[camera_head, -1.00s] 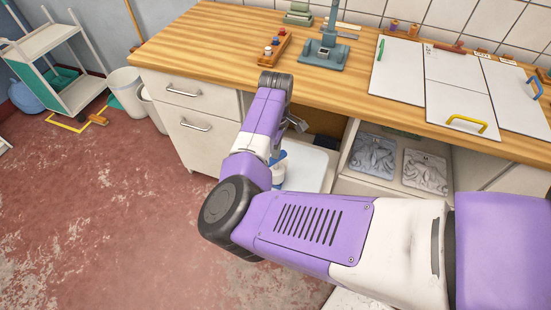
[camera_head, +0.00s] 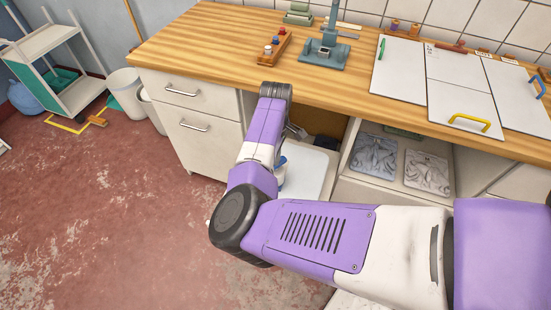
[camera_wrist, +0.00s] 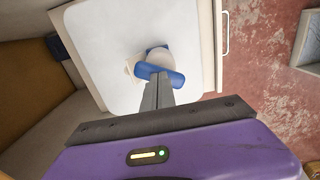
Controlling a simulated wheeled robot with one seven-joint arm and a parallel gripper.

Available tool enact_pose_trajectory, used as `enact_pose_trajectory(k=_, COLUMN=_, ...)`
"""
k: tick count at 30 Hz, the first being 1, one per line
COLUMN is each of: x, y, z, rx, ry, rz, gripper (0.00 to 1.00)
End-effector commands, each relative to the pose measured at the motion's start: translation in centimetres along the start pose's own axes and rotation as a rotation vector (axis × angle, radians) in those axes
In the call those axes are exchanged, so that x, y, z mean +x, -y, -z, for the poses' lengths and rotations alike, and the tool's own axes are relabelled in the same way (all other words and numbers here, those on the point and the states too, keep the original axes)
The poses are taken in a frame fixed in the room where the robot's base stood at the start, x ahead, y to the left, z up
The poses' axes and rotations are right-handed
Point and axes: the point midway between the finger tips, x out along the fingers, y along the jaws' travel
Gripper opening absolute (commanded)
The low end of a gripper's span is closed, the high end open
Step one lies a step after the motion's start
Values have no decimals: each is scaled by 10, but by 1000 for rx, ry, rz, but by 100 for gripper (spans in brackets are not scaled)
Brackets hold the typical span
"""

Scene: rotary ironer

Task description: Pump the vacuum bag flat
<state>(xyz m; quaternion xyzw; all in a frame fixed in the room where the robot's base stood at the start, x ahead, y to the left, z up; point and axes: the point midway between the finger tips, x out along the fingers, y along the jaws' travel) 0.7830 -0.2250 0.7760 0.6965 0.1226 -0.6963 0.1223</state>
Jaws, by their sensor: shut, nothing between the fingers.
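A small pump-like device with a blue crossbar handle (camera_wrist: 158,74) and a pale round body (camera_wrist: 157,55) stands on a white rounded panel (camera_wrist: 105,50) in the wrist view. In the head view, part of its blue top (camera_head: 282,161) shows behind my arm, above the white panel (camera_head: 310,172). My gripper (camera_wrist: 158,84) is shut and empty, its fingertips at the near edge of the blue handle; I cannot tell whether they touch. Two wrinkled packs, one bluish (camera_head: 373,157) and one grey (camera_head: 426,172), lie in the open compartment to the right. I cannot tell which is the vacuum bag.
The wooden counter (camera_head: 200,40) overhangs the open bay. A white drawer cabinet (camera_head: 190,110) stands left of it. On top are a grey-green stand (camera_head: 325,50) and white boards (camera_head: 460,65). The red floor (camera_head: 100,210) at left is mostly clear.

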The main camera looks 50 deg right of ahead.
Motion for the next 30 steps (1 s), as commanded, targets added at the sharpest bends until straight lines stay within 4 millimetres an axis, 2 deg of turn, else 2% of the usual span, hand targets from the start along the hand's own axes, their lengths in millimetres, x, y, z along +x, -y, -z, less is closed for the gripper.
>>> enact_pose_trajectory(k=15, x=21, y=0, z=-1, rx=-1, ry=1, rz=1, gripper=0)
enact_pose_trajectory(k=30, x=19, y=0, z=-1, rx=0, ry=1, rz=1, gripper=0)
